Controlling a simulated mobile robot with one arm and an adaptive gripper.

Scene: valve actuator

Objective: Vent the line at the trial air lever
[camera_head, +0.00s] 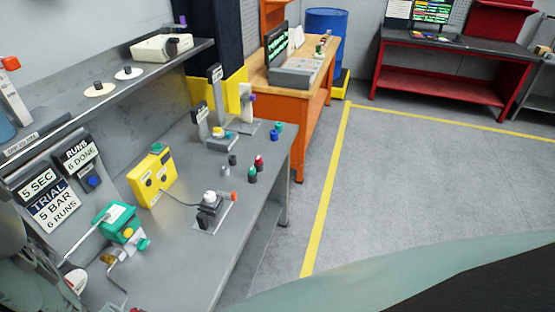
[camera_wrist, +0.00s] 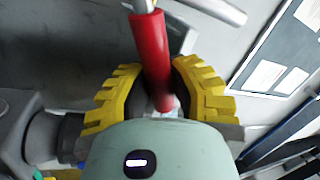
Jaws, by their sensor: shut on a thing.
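In the wrist view, a red lever grip (camera_wrist: 150,45) on a bare metal rod stands between the yellow ribbed fingers of my gripper (camera_wrist: 160,95). The fingers are shut on the red grip, one on each side. The rod comes out at the top of the view; what it joins is out of sight. In the head view, my arm covers the lower left corner, and I cannot make out the lever or the fingertips there. A sign reading "TRIAL 5 BAR 6 RUNS" (camera_head: 53,205) stands at the left of the grey bench (camera_head: 180,270).
A green actuator (camera_head: 118,224) stands on the bench near my arm, with a yellow box (camera_head: 152,177) behind it. A black valve on a plate (camera_head: 211,212) and several small coloured caps lie farther right. The floor right of the bench is clear.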

